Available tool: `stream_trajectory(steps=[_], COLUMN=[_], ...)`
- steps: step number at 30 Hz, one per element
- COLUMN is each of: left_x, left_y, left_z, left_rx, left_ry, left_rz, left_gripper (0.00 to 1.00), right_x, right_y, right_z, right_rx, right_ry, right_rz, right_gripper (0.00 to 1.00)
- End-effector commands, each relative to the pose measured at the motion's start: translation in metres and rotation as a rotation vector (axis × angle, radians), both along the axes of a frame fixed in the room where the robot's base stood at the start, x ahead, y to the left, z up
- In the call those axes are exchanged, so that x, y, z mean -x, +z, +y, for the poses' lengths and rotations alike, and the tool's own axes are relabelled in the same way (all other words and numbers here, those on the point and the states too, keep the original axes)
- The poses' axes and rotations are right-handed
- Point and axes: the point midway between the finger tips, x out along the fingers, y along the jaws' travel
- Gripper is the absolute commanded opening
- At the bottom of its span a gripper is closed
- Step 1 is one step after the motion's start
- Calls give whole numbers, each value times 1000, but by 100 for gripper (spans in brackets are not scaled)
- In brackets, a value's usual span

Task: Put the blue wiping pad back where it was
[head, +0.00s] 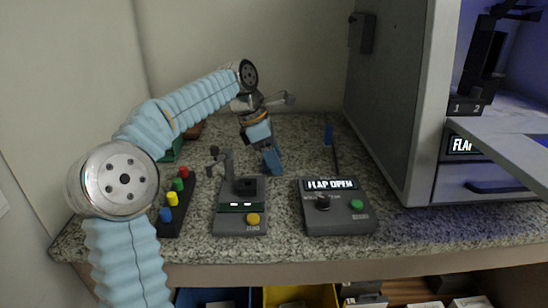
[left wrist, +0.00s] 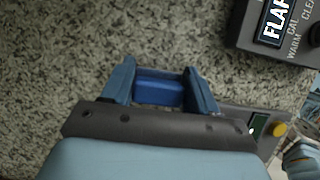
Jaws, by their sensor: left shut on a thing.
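My left gripper (head: 272,160) reaches down over the granite counter, behind the grey device with the yellow button. In the left wrist view its two blue fingers (left wrist: 160,82) are shut on a dark blue block, the blue wiping pad (left wrist: 160,94). The pad sits between the fingers, with speckled counter beyond it. In the head view the fingers hide the pad, and I cannot tell whether it touches the counter. My right gripper is not in view.
A grey box reading "FLAP OPEN" (head: 338,213) stands right of the device with the yellow button (head: 240,217). A strip of coloured buttons (head: 174,206) is at left. A thin dark rod with a blue end (head: 328,133) is behind. A grey cabinet (head: 405,100) bounds the right.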

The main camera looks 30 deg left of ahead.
Motion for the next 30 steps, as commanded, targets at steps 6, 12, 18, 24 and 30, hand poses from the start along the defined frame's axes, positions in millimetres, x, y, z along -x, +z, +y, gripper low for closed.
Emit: stream_trajectory(steps=[6,12,18,24,30], left_x=[0,0,1,1,3], left_y=[-6,-10,-13,-14,8], left_z=[0,0,-1,-1,3], left_rx=[-1,0,1,2,1], left_ry=[0,-1,-3,-4,-3], left_rz=[1,6,13,17,12], left_gripper=[24,73,84,84,84], right_x=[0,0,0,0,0], right_y=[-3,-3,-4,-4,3], right_z=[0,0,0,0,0], right_rx=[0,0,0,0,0], right_ry=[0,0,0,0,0], right_rz=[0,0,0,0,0], right_gripper=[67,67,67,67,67])
